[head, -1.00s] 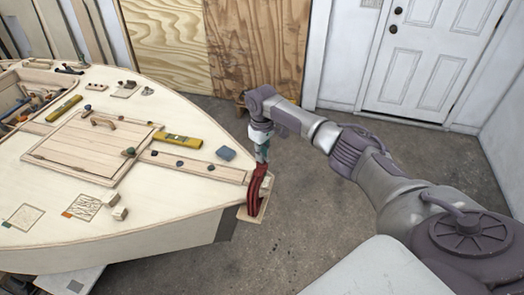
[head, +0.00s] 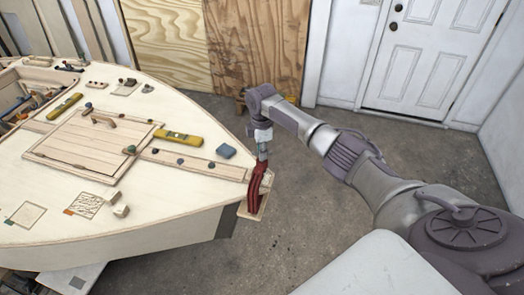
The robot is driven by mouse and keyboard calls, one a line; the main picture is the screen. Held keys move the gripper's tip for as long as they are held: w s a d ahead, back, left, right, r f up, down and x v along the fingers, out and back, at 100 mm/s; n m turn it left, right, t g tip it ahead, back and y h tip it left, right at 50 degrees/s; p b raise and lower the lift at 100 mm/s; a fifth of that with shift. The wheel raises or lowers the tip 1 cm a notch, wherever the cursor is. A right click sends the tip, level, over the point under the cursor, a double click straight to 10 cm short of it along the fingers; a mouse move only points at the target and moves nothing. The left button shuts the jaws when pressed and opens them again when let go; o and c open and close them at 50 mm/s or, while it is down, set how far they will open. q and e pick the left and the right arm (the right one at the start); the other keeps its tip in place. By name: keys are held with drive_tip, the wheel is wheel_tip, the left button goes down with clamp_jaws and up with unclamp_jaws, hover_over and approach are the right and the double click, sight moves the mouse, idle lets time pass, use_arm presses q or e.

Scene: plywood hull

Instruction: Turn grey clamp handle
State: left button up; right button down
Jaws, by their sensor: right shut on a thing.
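A red clamp (head: 257,188) stands upright at the pointed right end of the pale plywood hull (head: 130,228). My right gripper (head: 263,150) comes down on the clamp from above. It is shut on the grey clamp handle at the clamp's top. The fingers hide most of the handle, so its exact angle cannot be told. My left gripper is not in view.
The concrete floor (head: 315,220) right of the hull is clear.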

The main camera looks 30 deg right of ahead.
drive_tip(key=n, duration=0.3)
drive_tip(key=shift+f+n, duration=0.1)
drive_tip(key=shift+n, duration=0.3)
drive_tip(key=n, duration=0.3)
drive_tip(key=shift+s+n+b, duration=0.1)
drive_tip(key=shift+n+b, duration=0.2)
drive_tip(key=n, duration=0.3)
drive_tip(key=shift+n+b, duration=0.3)
drive_tip(key=shift+n, duration=1.8)
drive_tip(key=c, duration=1)
unclamp_jaws()
